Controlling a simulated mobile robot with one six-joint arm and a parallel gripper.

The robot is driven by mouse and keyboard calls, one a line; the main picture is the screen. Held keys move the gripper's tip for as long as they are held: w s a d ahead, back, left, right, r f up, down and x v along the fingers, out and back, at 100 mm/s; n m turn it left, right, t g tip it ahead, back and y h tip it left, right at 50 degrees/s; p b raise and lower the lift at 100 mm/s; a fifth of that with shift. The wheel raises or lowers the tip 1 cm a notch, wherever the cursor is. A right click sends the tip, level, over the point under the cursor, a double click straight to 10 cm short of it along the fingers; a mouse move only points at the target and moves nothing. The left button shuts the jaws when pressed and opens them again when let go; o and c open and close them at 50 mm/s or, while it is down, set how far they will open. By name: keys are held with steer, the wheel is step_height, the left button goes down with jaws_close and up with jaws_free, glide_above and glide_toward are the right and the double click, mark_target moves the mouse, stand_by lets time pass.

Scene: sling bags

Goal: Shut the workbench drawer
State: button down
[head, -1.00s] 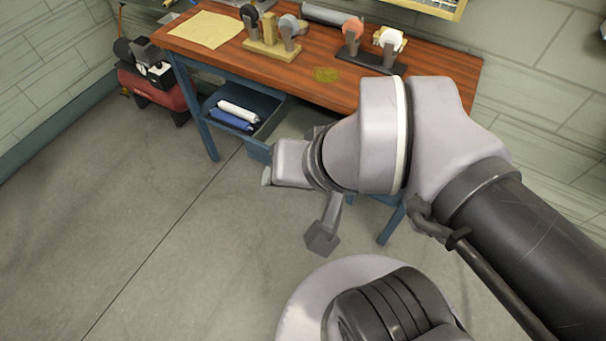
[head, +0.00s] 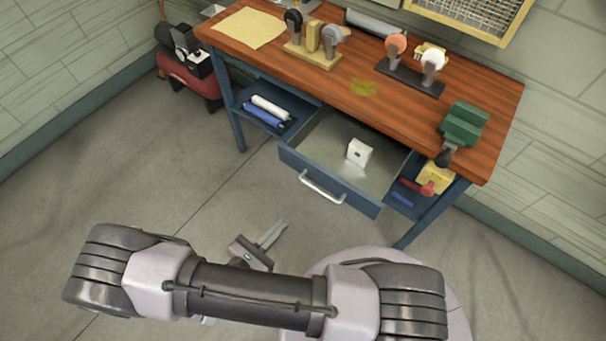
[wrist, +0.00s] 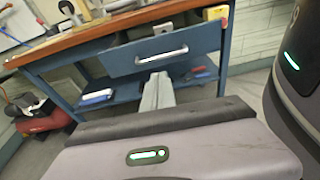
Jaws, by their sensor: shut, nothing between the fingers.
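The workbench drawer (head: 328,182) stands pulled out from under the wooden bench top, with a white box (head: 359,152) inside. Its pale bar handle (head: 321,188) is on the blue front, facing me. In the wrist view the drawer front (wrist: 190,46) and handle (wrist: 162,57) show beyond my fingers. My gripper (head: 277,232) is shut and empty, over the floor in front of the drawer and apart from it. Its closed fingers also show in the wrist view (wrist: 158,88), pointing toward the bench below the drawer handle.
The bench top (head: 310,70) carries a green vise (head: 463,124), tool stands and a yellow sheet (head: 249,27). White and blue rolls (head: 266,110) lie on the shelf beside the drawer. A red compressor (head: 190,75) stands at left. Floor before the drawer is clear.

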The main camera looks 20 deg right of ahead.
steer(key=b+x, duration=0.3)
steer(key=x, duration=1.1)
steer(key=shift+f+n, duration=0.2)
steer(key=shift+n, duration=0.1)
steer(key=shift+w, duration=0.1)
